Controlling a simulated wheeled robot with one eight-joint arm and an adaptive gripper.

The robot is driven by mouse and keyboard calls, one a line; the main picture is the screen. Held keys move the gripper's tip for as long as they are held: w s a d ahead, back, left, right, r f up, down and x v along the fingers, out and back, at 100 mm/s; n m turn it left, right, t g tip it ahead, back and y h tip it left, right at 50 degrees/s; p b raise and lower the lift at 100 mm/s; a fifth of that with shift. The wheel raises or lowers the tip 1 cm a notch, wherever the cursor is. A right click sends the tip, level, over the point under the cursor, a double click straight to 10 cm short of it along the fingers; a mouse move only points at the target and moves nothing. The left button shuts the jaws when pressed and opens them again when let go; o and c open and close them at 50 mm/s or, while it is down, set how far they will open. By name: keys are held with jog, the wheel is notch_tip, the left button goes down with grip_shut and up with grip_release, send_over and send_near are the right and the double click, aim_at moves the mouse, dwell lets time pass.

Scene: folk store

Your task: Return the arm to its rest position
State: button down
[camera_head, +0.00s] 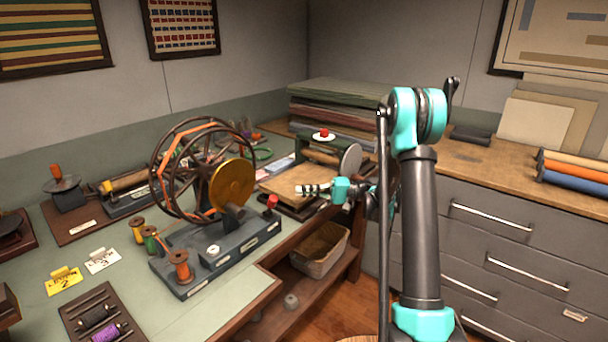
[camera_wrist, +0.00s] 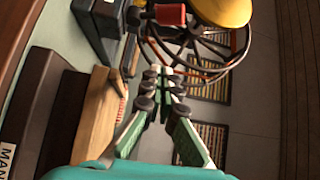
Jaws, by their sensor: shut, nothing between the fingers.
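My gripper (camera_head: 303,190) is at the end of my teal and black arm, which stands upright right of centre in the head view. The gripper points left, above the front part of a small press with a wooden board (camera_head: 290,180). In the wrist view my gripper (camera_wrist: 158,72) has its fingers together with nothing between them. A wheeled winding machine (camera_head: 205,190) with a brass disc stands to the left of the gripper, apart from it. The wheel and brass disc (camera_wrist: 222,12) also show beyond the fingertips in the wrist view.
A stack of cloth (camera_head: 340,105) lies behind the press. A basket (camera_head: 320,250) sits on the shelf below. Grey drawers (camera_head: 500,250) and rolled cloth (camera_head: 575,170) are at the right. Spools (camera_head: 180,266) and number cards (camera_head: 63,281) lie on the left bench.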

jog(key=s+d+f+m+t+h, duration=0.1)
jog(key=s+d+f+t+h, duration=0.1)
jog(key=s+h, duration=0.3)
jog(key=s+d+f+m+t+h, duration=0.15)
jog(key=s+h, duration=0.25)
jog(key=s, duration=0.4)
jog(key=s+d+f+t+h, duration=0.1)
jog(key=s+d+f+h, duration=0.2)
jog(key=s+d, duration=0.5)
jog(key=s+d+f+t+h, duration=0.1)
jog(key=s+d+f+h, duration=0.2)
jog(key=s+d+h, duration=0.3)
jog(key=s+d+n, duration=0.1)
jog(key=d, duration=0.2)
jog(key=shift+s+f, duration=0.35)
